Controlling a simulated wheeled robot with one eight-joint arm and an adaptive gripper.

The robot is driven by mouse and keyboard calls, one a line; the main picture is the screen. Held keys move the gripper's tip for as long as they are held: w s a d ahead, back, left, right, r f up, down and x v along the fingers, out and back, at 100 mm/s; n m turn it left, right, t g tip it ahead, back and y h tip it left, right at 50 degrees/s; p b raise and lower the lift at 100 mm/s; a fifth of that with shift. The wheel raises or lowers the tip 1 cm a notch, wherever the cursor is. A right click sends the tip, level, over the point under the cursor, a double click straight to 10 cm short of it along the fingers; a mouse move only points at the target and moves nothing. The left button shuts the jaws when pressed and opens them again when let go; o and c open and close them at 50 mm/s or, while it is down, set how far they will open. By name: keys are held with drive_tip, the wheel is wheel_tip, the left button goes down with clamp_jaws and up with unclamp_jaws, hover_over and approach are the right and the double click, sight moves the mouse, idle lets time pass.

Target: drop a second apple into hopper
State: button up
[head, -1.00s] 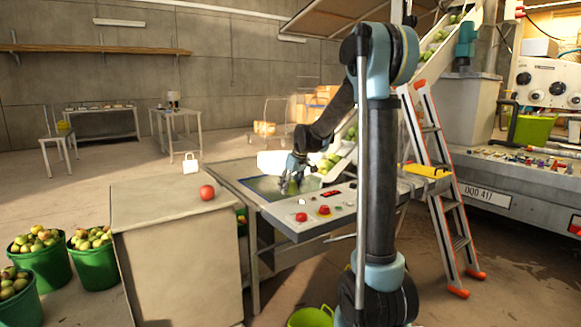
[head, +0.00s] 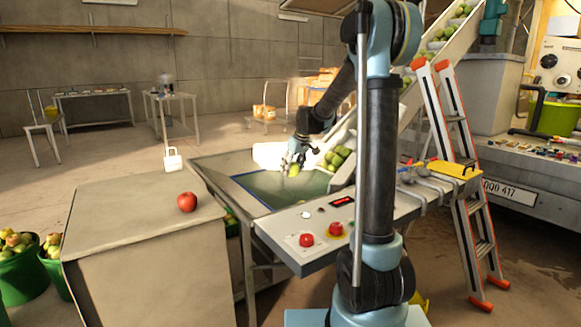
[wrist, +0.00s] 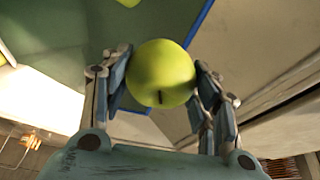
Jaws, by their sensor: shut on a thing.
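My gripper (head: 293,160) is shut on a green apple (head: 294,170), above the far side of the hopper. In the wrist view the yellow-green apple (wrist: 161,74) sits between the two fingers, stem end facing the camera. The hopper (head: 232,180) is a metal basin with a blue edge and a dark green, water-like surface inside. Several green apples (head: 338,157) lie at the foot of the conveyor chute at its right. In the wrist view a bit of another green apple (wrist: 124,47) shows beyond the fingers.
A red apple (head: 187,202) sits on the grey cabinet (head: 120,206) at left. A control panel (head: 318,236) with red buttons stands in front of the hopper. An orange-edged ladder (head: 457,150) stands at right. Green buckets of apples (head: 20,278) are at lower left.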

sight(296, 166)
drive_tip(key=shift+w+d+f, duration=0.15)
drive_tip(key=shift+f, duration=0.4)
drive_tip(key=shift+a+f, duration=0.2)
drive_tip(key=shift+f, duration=2.25)
drive_tip(key=o, duration=1.2)
drive_tip(key=shift+o, duration=0.2)
drive_tip(key=shift+r, duration=0.1)
drive_tip(key=v, duration=1.1)
drive_tip(key=shift+s+d+r, duration=0.15)
drive_tip(key=shift+s+r, duration=0.05)
drive_tip(key=shift+r, duration=0.15)
